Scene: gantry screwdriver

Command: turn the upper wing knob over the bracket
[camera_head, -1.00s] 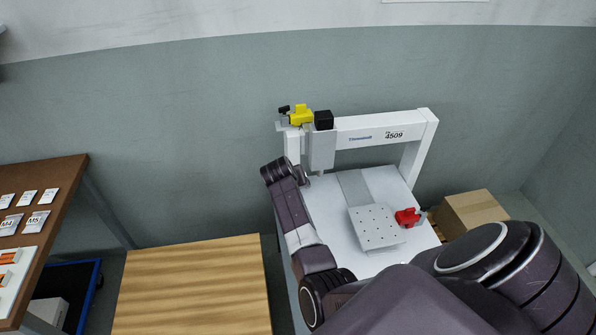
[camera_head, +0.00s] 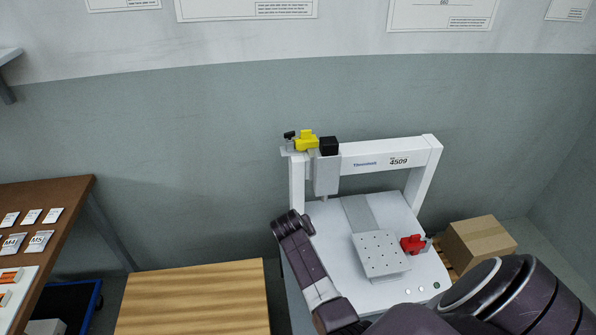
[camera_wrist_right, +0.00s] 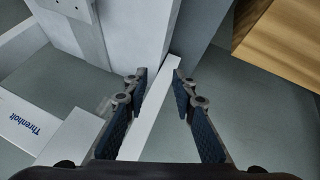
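In the head view a yellow wing knob (camera_head: 306,141) sits at the top left of the white gantry (camera_head: 375,155), above a small grey bracket (camera_head: 291,151). A small black piece (camera_head: 290,135) is at its left and a black block (camera_head: 328,146) at its right. A red winged part (camera_head: 412,244) sits low at the right of the machine bed. In the right wrist view my right gripper (camera_wrist_right: 158,92) is open. A white bar (camera_wrist_right: 160,105) shows between its fingers; contact cannot be told. No knob shows there. My left gripper is not in view.
A perforated plate (camera_head: 380,255) lies on the white machine bed (camera_head: 335,225). A wooden table (camera_head: 190,295) stands to the left, with a brown shelf (camera_head: 65,215) farther left. A cardboard box (camera_head: 478,240) is at the right. The wall is behind the gantry.

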